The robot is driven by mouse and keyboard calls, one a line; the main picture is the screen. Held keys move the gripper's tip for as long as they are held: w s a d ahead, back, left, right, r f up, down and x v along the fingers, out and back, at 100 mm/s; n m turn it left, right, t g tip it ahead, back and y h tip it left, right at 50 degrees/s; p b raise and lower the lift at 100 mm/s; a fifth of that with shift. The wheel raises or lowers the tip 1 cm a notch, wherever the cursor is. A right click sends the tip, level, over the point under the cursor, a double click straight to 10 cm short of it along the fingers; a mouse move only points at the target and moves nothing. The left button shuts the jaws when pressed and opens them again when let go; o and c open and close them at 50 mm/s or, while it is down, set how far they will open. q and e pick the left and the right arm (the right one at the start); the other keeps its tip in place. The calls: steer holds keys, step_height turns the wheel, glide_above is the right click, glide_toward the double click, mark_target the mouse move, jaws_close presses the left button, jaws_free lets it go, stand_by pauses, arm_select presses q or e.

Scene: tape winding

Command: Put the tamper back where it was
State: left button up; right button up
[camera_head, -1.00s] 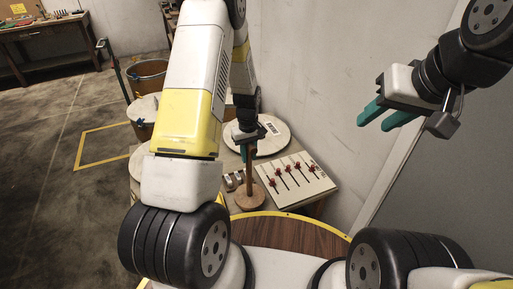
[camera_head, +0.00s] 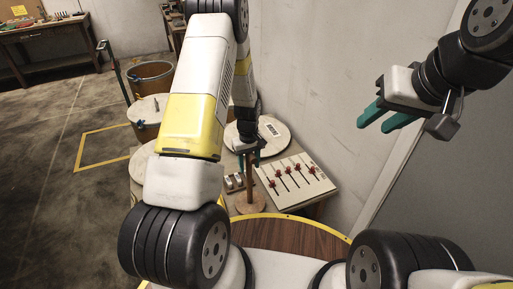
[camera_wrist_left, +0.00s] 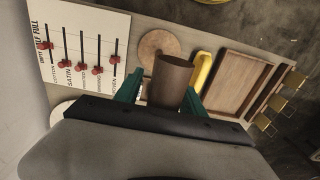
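The tamper, a wooden shaft (camera_head: 250,182) on a round wooden base (camera_head: 250,205), stands upright on the bench beside the slider board. My left gripper (camera_head: 249,160) is around the top of the shaft, with its green fingers apart. In the left wrist view, the brown handle end (camera_wrist_left: 173,80) sits between the spread fingers, with a gap on the left side; the round wooden base (camera_wrist_left: 157,45) shows behind it. My right gripper (camera_head: 373,116) is open and empty, raised at the right, far from the tamper.
A white board with red sliders (camera_head: 292,178) lies right of the tamper. The left wrist view shows a wooden tray (camera_wrist_left: 237,84) and a yellow curved object (camera_wrist_left: 201,70). A wall stands right.

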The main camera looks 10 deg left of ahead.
arm_select(q)
steer(key=shift+r, duration=0.15)
step_height(320, 180, up, 12)
steer(key=s+r+m+t+h, duration=0.1)
steer(key=s+r+m, duration=0.1)
steer(key=s+r, duration=0.45)
steer(key=s+d+r+m+t, duration=0.1)
steer(key=s+r+t, duration=0.15)
steer(key=r, duration=0.75)
steer(key=s+r+m+t+h, duration=0.1)
steer(key=s+r+m, duration=0.1)
steer(key=s+r, duration=0.45)
steer(key=s+d+r+m+t, duration=0.1)
steer(key=s+r+m, duration=0.1)
steer(key=s+r, duration=0.3)
steer(key=s, duration=0.3)
steer(key=shift+s+t, duration=0.3)
steer(key=shift+t, duration=0.05)
